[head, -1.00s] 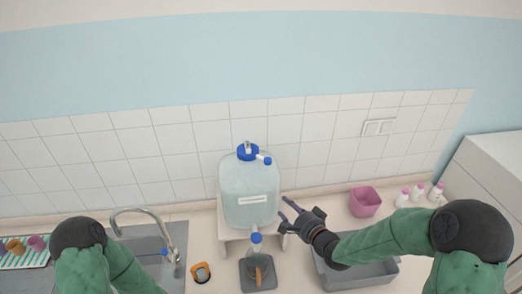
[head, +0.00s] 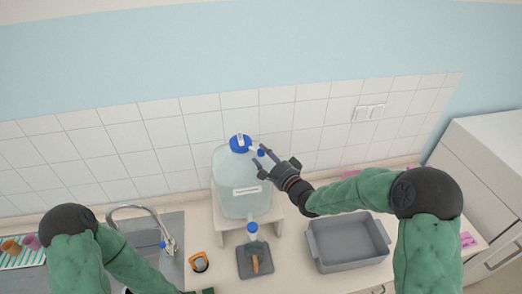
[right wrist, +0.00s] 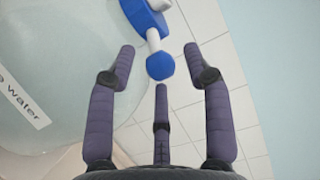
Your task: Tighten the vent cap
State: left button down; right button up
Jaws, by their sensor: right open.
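A large clear water carboy (head: 237,195) stands upright on a white stand at the back of the counter. Its top carries a big blue lid (head: 240,143). The small blue vent cap (head: 261,152) sits at the lid's right side; in the right wrist view the cap (right wrist: 160,66) is on a short white neck joined to the blue lid (right wrist: 142,14). My right gripper (head: 259,155) is open beside the cap. In the right wrist view its fingertips (right wrist: 160,52) lie to either side of the cap, with visible gaps.
A grey tray (head: 350,258) lies to the right. A sink with a tap (head: 150,222) is at left. The tiled wall (head: 300,120) is close behind.

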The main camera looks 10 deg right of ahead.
aim_at(246, 144)
jog(key=shift+x, duration=1.1)
jog(key=shift+c, duration=0.3)
grip_shut()
